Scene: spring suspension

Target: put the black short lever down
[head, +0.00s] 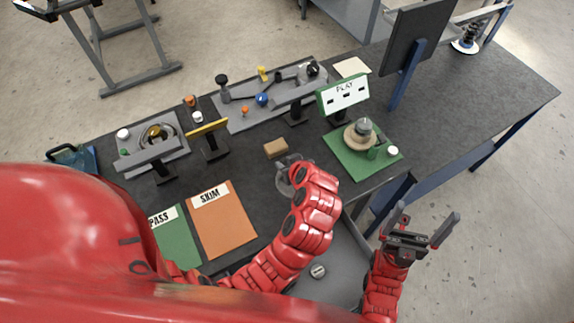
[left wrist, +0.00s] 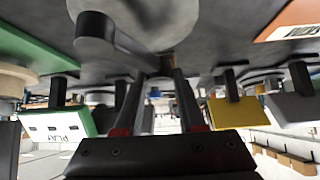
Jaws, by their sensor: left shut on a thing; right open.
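The black short lever (left wrist: 118,45) shows in the left wrist view as a dark bar with a rounded end. My left gripper (left wrist: 162,72) is shut on it near its other end. In the head view my left gripper (head: 296,172) is over the dark table, in front of a small tan block; my wrist hides most of the lever there. A round grey piece (left wrist: 172,14) lies behind the lever in the wrist view; I cannot tell whether they touch. My right gripper (head: 421,232) is open and empty, off the table's front edge at right.
An orange SKIM mat (head: 222,225) and green PASS mat (head: 176,245) lie to the left. The tan block (head: 275,147) is just behind my left gripper. A green mat (head: 345,165) with a spring assembly and a PLAY sign (head: 343,92) stand to the right. Fixtures line the back.

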